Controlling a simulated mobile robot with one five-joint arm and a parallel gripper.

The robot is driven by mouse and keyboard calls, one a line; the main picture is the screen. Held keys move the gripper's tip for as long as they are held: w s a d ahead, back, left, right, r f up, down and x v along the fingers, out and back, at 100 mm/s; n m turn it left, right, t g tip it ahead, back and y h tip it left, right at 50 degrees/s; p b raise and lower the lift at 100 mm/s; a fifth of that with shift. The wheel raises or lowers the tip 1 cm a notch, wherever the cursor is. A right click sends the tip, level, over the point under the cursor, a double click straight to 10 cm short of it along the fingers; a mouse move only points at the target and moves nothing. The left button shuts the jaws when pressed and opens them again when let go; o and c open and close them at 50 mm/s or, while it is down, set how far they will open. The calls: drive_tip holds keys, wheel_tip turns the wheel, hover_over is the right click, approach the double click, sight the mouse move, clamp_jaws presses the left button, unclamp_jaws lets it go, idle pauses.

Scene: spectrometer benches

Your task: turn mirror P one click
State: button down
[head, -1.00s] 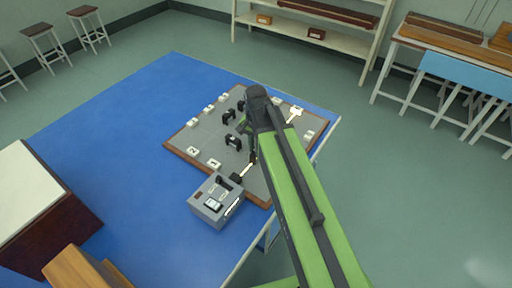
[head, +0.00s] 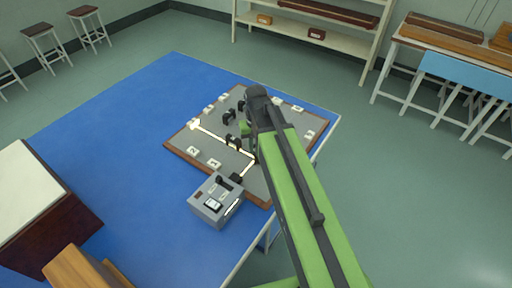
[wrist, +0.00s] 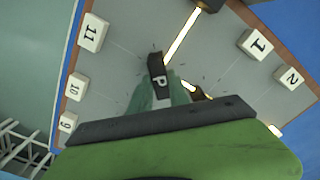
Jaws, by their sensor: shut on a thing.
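Mirror P (wrist: 158,72), a small dark block with a white P on top, stands on the grey board (wrist: 125,55) in the wrist view. My gripper (wrist: 160,98) is shut on it, one green finger on each side. In the head view my arm hides the mirror and my fingertips. A bright beam (head: 247,168) runs from the grey lamp box (head: 216,199) to mirror P's place. From there a second beam (head: 212,134) runs up-left, past another dark mirror (head: 233,142), to a brightly lit block (head: 193,124) at the board's left edge.
Numbered white blocks ring the board, among them 11 (wrist: 92,32), 10 (wrist: 76,86), 1 (wrist: 255,43) and 2 (wrist: 288,77). A further dark mirror (head: 229,117) stands near my arm.

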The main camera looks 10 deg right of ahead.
drive_tip(key=shift+s, duration=0.1)
idle(0.3)
drive_tip(key=c, duration=1.2)
unclamp_jaws()
drive_tip(key=shift+c, duration=0.2)
wheel_tip(320, 180, up, 17)
drive_tip(key=p, duration=1.7)
drive_tip(key=shift+r, duration=0.2)
drive_tip(key=s+f+b, duration=0.6)
drive_tip(key=f+b, duration=0.1)
drive_tip(key=f, duration=0.1)
drive_tip(key=shift+a+f+n+b, duration=0.15)
drive_tip(key=shift+n+b, duration=0.2)
drive_tip(key=shift+n, duration=0.05)
